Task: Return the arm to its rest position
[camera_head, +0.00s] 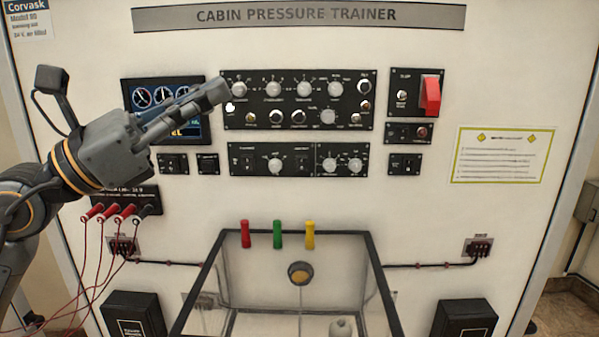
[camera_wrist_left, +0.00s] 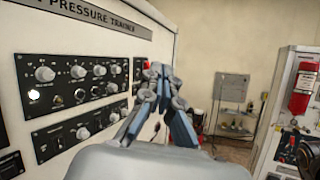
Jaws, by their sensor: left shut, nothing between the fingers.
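My left gripper (camera_head: 213,92) comes in from the left in the head view, its shut fingers pointing right and up in front of the trainer panel. The fingers hold nothing. Their tips overlap the left edge of the upper knob panel (camera_head: 297,101) in the picture; whether they touch it I cannot tell. In the left wrist view the gripper (camera_wrist_left: 158,72) shows with its fingers together, and the knob panel (camera_wrist_left: 75,85) lies to its left. The gauge display (camera_head: 160,95) is partly hidden behind the gripper. My right gripper is not in view.
A red switch cover (camera_head: 430,95) is at the upper right of the panel. A clear box (camera_head: 372,270) with a dark frame stands below, with red, green and yellow pieces at its top. Red cables (camera_head: 100,260) hang near my left arm.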

